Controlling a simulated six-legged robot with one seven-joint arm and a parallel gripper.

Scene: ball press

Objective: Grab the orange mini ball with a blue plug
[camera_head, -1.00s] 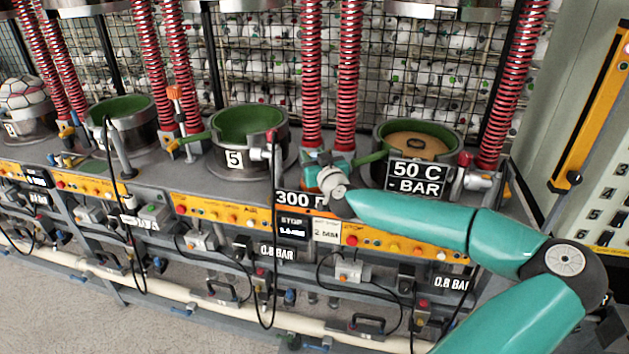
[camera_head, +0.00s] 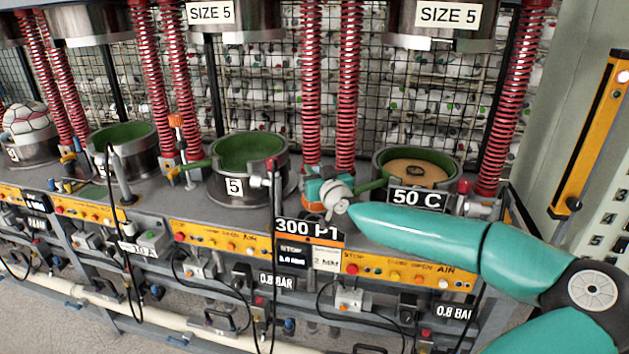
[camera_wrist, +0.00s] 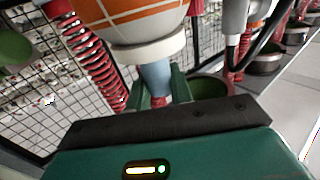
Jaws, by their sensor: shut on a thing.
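In the wrist view, an orange ball (camera_wrist: 130,22) with white lines fills the top, cut off by the frame edge. A white ring (camera_wrist: 148,52) sits below it, and a blue plug (camera_wrist: 155,78) stands under the ring. My gripper (camera_wrist: 160,86) has its green fingers shut around the blue plug, with the ball above. In the head view, my teal arm reaches in from the right to the bench front, left of the right-hand press pot. A small orange patch shows by my gripper (camera_head: 318,188), but the ball's shape is mostly hidden there.
The right pot (camera_head: 373,168) holds a tan disc close beside my gripper. A green-lined pot (camera_head: 236,186) marked 5 stands to the left. Red springs (camera_head: 346,90) rise behind my gripper. Press heads (camera_head: 447,38) hang above. A white ball (camera_head: 26,118) sits in the far-left pot.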

